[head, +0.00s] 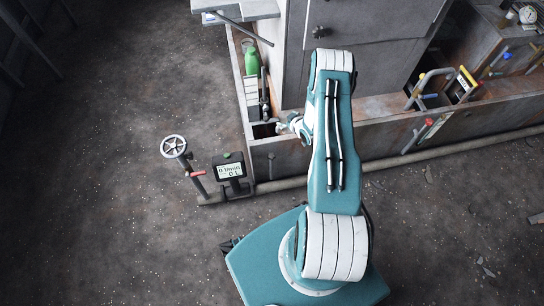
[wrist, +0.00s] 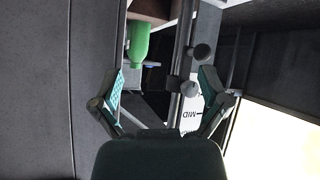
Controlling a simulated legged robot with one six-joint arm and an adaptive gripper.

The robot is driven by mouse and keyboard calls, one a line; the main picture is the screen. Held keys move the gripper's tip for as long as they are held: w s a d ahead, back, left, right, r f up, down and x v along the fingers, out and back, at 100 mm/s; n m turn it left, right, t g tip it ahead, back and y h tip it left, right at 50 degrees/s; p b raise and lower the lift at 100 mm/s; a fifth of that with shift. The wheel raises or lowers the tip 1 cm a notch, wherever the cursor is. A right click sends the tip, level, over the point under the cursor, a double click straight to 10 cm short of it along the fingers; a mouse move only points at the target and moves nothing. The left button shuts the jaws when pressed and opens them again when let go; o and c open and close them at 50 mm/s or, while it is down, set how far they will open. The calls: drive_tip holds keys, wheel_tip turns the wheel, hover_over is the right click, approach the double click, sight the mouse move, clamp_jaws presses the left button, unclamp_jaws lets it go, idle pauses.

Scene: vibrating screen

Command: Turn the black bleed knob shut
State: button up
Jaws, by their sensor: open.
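In the wrist view, a dark round knob (wrist: 202,53) sits on a short stem, right of center. A smaller dark round piece (wrist: 189,88) is below it, beside a white plate marked "MID" (wrist: 188,118). I cannot tell for sure which of the two is the bleed knob. My gripper (wrist: 163,82) is open and empty, its two teal-padded fingers spread wide. The knob appears beyond the right fingertip, with no contact visible. In the head view my gripper (head: 283,127) is at the trough's near corner, mostly hidden by my arm.
A green bottle (head: 252,62) stands in the narrow trough (head: 262,140); it also shows in the wrist view (wrist: 139,43). A grey cabinet (head: 375,65) with a black knob (head: 319,32) stands behind. A handwheel (head: 173,146) and display (head: 230,170) stand left. The left floor is clear.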

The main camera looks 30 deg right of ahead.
drive_tip(key=s+a+f+t, duration=0.1)
drive_tip(key=s+a+f, duration=0.2)
drive_tip(key=s+f, duration=0.55)
drive_tip(key=m+t+y, duration=0.1)
approach(272, 156)
drive_tip(key=x, duration=0.9)
drive_tip(key=shift+w+f, duration=0.15)
drive_tip(key=shift+w, duration=0.2)
